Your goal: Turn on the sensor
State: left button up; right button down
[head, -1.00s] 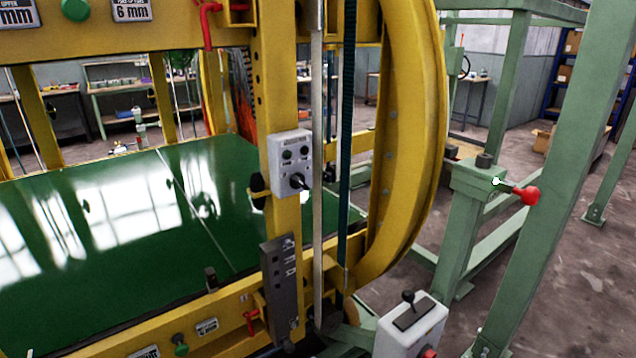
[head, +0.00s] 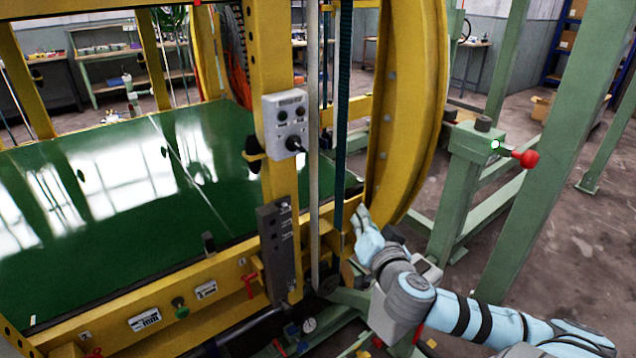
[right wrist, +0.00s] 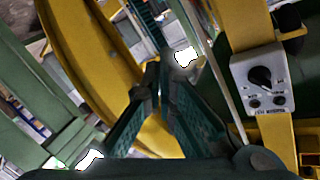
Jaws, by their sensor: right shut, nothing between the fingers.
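A grey control box (head: 286,124) with a black rotary knob and two small round lamps or buttons is fixed to a yellow post; its lettering is too small to read. It also shows at the right of the right wrist view (right wrist: 259,85), apart from the fingers. No part is clearly labelled as the sensor. My right gripper (head: 361,216) is below and right of this box in the head view, near the big yellow ring. In the right wrist view my right gripper (right wrist: 160,75) has its dark fingers close together with nothing between them. My left gripper is not in view.
The yellow ring (head: 412,110) curves just behind my right gripper. A thin grey upright rod and a dark belt (head: 342,110) run beside the post. A green frame (head: 455,195) with a red-knobbed lever (head: 528,158) stands to the right. The green deck (head: 100,185) lies left.

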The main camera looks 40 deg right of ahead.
aim_at(297, 145)
jog(key=w+r+m+t+y, duration=0.1)
jog(key=w+r+t, duration=0.1)
jog(key=r, duration=0.4)
jog(key=w+a+r+t+y, duration=0.1)
jog(key=w+r+t, duration=0.1)
jog(key=r, duration=0.5)
jog(key=shift+a+m+t, duration=0.25)
jog(key=shift+m+t, duration=0.15)
jog(key=p+x, duration=0.3)
jog(key=x, duration=0.7)
jog(key=a+f, duration=0.2)
jog(key=a, duration=0.1)
jog(key=shift+f, duration=0.25)
jog(key=shift+d, duration=0.1)
